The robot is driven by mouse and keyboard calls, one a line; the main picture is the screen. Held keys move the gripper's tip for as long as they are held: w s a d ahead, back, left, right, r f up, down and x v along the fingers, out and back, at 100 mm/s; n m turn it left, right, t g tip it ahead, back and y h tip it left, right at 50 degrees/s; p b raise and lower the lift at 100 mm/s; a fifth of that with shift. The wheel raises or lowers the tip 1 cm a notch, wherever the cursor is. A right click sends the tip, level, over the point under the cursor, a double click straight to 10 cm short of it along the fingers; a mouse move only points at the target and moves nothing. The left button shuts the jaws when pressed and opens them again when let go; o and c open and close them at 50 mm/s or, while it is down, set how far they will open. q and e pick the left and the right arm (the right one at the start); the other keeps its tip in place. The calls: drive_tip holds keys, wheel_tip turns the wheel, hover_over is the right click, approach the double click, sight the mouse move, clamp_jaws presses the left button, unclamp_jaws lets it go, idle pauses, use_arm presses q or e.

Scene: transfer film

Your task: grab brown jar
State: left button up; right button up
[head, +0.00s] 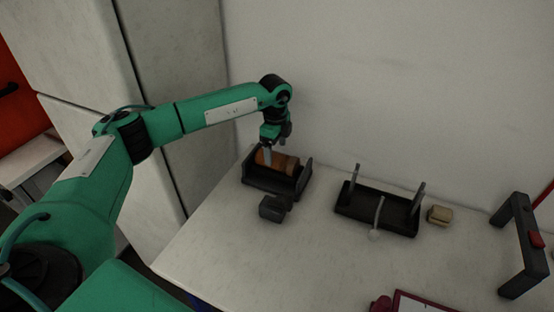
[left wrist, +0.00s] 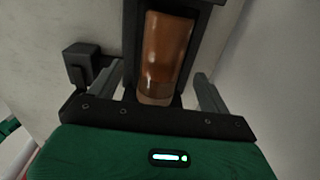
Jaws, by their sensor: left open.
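A brown jar (head: 281,161) lies on its side in a black holder (head: 271,184) at the back left of the table. In the left wrist view the brown jar (left wrist: 167,50) lies lengthwise, with a paler end toward me. My left gripper (head: 267,152) is above the jar, pointing down. In the left wrist view its open fingers (left wrist: 158,88) stand to either side of the jar, apart from each other. I cannot tell whether a finger touches the jar. My right gripper is not in view.
A small black block (head: 274,208) sits in front of the holder. A second black holder (head: 376,209) with two uprights stands to the right, beside a small tan block (head: 439,214). A black frame (head: 519,246) stands far right. The table's front middle (head: 290,265) is clear.

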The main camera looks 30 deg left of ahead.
sight(277, 154)
use_arm(q)
drive_tip(key=f, duration=0.1)
drive_tip(key=f+p, duration=0.1)
drive_tip(key=f, duration=0.1)
drive_tip(key=shift+w+d+f, duration=0.15)
drive_tip(key=shift+d+f, duration=0.05)
drive_tip(key=shift+f, duration=0.4)
drive_tip(key=c, duration=1.2)
drive_tip(key=shift+o, duration=0.2)
drive_tip(key=shift+r, duration=0.2)
